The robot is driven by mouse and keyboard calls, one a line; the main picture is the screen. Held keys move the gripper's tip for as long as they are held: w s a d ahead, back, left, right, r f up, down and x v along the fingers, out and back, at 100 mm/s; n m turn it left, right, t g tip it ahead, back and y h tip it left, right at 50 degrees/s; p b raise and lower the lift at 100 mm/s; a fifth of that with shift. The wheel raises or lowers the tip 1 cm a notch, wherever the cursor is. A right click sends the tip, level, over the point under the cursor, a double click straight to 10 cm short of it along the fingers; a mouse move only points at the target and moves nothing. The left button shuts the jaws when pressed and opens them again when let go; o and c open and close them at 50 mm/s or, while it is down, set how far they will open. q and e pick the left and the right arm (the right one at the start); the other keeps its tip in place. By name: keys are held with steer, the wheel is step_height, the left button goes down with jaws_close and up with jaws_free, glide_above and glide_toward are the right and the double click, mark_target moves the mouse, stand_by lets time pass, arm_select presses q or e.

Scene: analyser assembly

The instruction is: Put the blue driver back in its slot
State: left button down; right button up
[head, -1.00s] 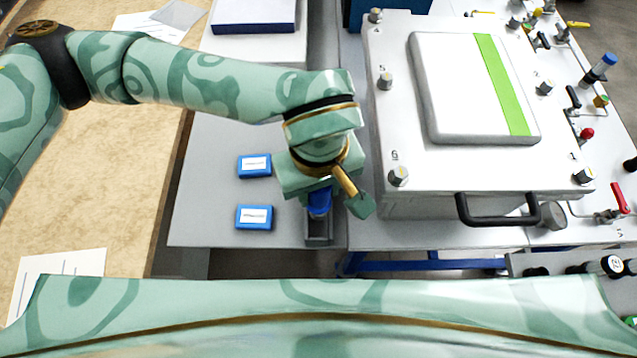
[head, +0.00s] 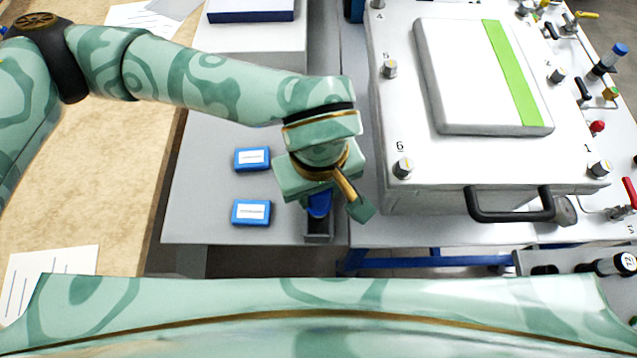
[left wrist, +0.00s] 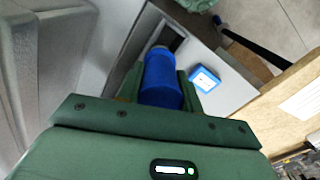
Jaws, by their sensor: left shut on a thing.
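My left gripper (head: 322,192) is shut on the blue driver (head: 319,206). In the left wrist view the driver's blue body (left wrist: 161,80) sits between the two green fingers, with its end pointing toward the grey holder. The dark, open-topped slot (head: 318,231) lies just below and in front of the driver in the head view. Its recess (left wrist: 166,38) also shows beyond the driver in the left wrist view. The driver's lower end is hidden, so I cannot tell whether it is inside the slot. My right gripper is not in view.
Two blue boxes (head: 252,159) (head: 251,212) lie on the grey table (head: 205,205) left of the gripper. A large white unit with a black handle (head: 510,217) stands close on the right. A grey rack (head: 545,262) is at the lower right.

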arm_select(q)
steer(key=shift+f+b, duration=1.2)
steer(key=shift+f, duration=0.45)
steer(key=c, duration=1)
jaws_free()
steer(key=o, duration=0.5)
steer(key=shift+o, duration=0.2)
step_height(320, 180, up, 16)
steer(key=p, duration=0.3)
steer(key=shift+r, duration=0.15)
